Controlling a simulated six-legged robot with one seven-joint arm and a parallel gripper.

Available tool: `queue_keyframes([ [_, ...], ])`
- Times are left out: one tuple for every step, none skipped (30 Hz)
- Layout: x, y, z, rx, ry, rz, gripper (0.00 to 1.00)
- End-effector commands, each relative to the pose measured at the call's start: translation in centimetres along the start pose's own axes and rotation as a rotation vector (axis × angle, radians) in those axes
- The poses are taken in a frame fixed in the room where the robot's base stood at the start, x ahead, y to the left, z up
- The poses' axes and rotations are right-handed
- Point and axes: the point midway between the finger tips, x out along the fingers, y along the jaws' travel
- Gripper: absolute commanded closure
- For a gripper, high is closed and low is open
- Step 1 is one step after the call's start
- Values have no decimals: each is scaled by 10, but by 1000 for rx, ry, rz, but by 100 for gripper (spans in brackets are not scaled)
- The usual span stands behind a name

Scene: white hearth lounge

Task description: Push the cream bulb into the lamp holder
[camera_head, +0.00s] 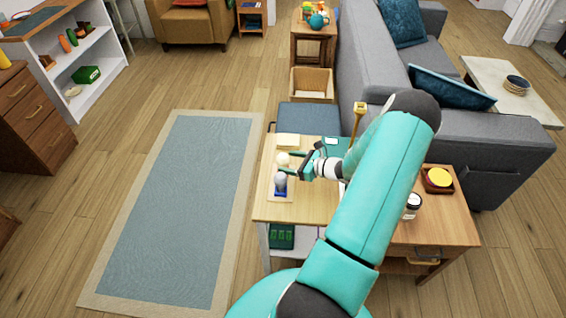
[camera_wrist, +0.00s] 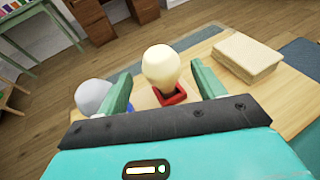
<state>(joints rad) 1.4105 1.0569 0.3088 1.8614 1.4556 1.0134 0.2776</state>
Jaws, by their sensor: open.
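The cream bulb (camera_wrist: 161,66) stands roughly upright at the red holder (camera_wrist: 174,96) in the wrist view; I cannot tell how deep its base sits. In the head view the cream bulb (camera_head: 283,158) is small, near the table's left edge. My gripper (camera_head: 287,163) is open, its two teal fingers on either side of the bulb. In the wrist view my gripper (camera_wrist: 160,80) shows gaps between fingers and bulb. A grey bulb (camera_head: 280,179) stands at a blue holder (camera_head: 281,193) nearer the front; the grey bulb (camera_wrist: 92,95) is partly hidden behind the left finger.
A cream block (camera_wrist: 247,58) lies on the wooden table (camera_head: 312,208) just right of the bulb in the wrist view. A jar (camera_head: 412,204) and a dark tray with a yellow disc (camera_head: 439,178) stand further right. A rug (camera_head: 178,208) lies left of the table.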

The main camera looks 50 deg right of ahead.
Motion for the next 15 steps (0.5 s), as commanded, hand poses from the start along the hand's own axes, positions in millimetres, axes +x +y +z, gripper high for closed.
queue_keyframes([
  [3,0,0,0,0,0,32],
  [5,0,0,0,0,1,32],
  [8,0,1,0,0,1,32],
  [12,0,1,0,1,2,32],
  [15,0,2,0,0,2,32],
  [21,-1,3,0,0,3,32],
  [26,-1,4,0,-1,3,32],
  [31,-2,4,-1,0,3,32],
  [38,-2,4,0,0,2,32],
  [42,-2,4,1,0,2,32],
  [46,-2,4,1,0,2,32],
  [49,-2,4,0,0,1,32],
  [51,-2,4,-1,1,1,32],
  [52,-3,4,-1,1,0,32],
  [53,-3,4,-1,1,0,32],
])
